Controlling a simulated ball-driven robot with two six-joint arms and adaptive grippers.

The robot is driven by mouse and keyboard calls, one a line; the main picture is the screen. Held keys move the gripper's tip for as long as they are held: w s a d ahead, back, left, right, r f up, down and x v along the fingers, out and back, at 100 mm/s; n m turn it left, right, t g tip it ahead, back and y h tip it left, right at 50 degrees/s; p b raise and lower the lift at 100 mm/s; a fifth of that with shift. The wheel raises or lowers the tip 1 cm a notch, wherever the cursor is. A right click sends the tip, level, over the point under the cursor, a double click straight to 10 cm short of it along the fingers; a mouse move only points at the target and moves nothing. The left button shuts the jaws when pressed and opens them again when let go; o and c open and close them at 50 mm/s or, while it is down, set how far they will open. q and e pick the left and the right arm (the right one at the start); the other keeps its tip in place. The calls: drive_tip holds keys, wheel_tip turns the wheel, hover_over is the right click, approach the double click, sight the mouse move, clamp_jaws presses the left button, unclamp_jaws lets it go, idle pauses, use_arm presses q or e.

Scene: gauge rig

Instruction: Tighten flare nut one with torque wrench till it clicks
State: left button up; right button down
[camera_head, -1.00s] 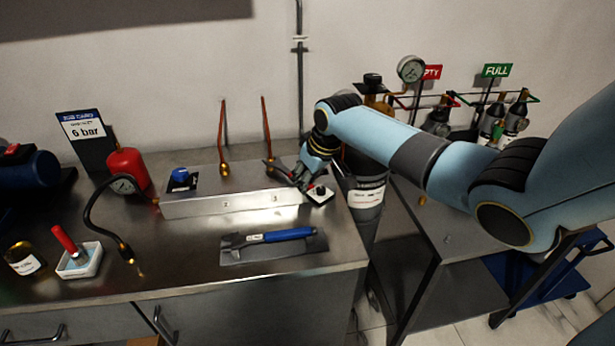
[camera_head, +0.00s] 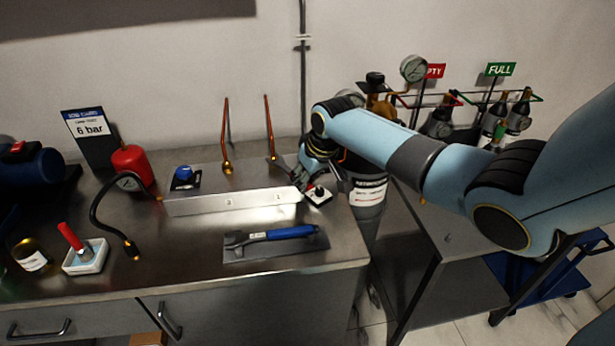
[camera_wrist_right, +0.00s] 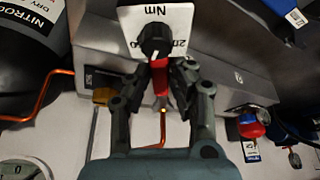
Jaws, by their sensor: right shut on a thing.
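The torque wrench (camera_head: 275,235) has a blue handle and lies on a grey mat (camera_head: 240,256) at the front of the bench. Two brass flare nuts, a left one (camera_head: 228,168) and a right one (camera_head: 273,158), sit at the feet of copper pipes on a metal block (camera_head: 235,201). I cannot tell which is nut one. My right gripper (camera_head: 304,181) is at the block's right end, over a white dial plate (camera_head: 319,198). The plate reads "Nm". My left gripper is out of view.
A red cylinder (camera_head: 131,164), a black hose (camera_head: 98,205) and a white tray (camera_head: 86,260) with a red-handled brush stand at left. A dark gas cylinder (camera_head: 368,195) stands just right of the bench.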

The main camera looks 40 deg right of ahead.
sight(325, 189)
drive_tip(key=shift+a+m+p, duration=0.3)
drive_tip(key=shift+a+p, duration=0.05)
drive_tip(key=shift+p, duration=0.05)
drive_tip(key=shift+d+n+y+b, duration=0.35)
drive_tip(key=shift+d+n, duration=0.55)
drive_tip(key=shift+d, duration=0.3)
drive_tip(key=shift+r, duration=0.1)
drive_tip(key=shift+s+p, duration=1.1)
drive_tip(key=shift+s, duration=0.05)
drive_tip(key=shift+s+d, duration=0.1)
drive_tip(key=shift+s, duration=1.2)
drive_tip(key=shift+r, duration=2.2)
drive_tip(key=shift+s, duration=0.15)
